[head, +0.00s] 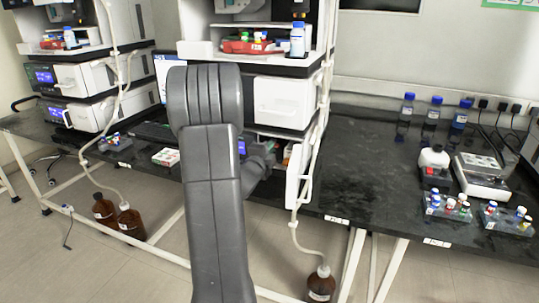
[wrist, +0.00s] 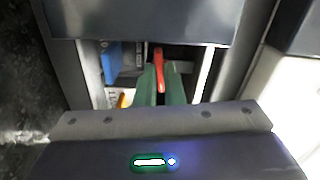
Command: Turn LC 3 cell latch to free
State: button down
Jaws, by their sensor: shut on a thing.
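In the wrist view, the red latch (wrist: 159,70) is a narrow upright lever in an open bay of the instrument, under a dark panel. My gripper (wrist: 160,80) has green fingers, shut on the latch from both sides. The latch's upper end shows above and between the fingertips. In the head view, my arm covers much of the middle instrument stack (head: 284,102), and the latch and fingertips are hidden there. I cannot read a label naming the stack or the latch positions.
A blue part (wrist: 112,62) sits left of the latch inside the bay. A white door (head: 299,172) stands open beside the bay, with tubing close to it. Blue-capped bottles (head: 432,112) and vial racks (head: 448,206) stand on the right bench, away from my arm.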

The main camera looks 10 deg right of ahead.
jog(key=shift+f+m+b, duration=0.25)
jog(key=shift+m+b, duration=0.35)
jog(key=shift+b, duration=0.3)
jog(key=shift+r+m+b, duration=0.2)
jog(key=shift+m+b, duration=0.2)
jog(key=shift+b, duration=0.05)
jog(key=c, duration=1.5)
grip_release()
jog(key=shift+c, duration=0.2)
jog(key=shift+s+a, duration=0.1)
jog(key=v, duration=1.3)
jog(key=shift+s+a, duration=0.2)
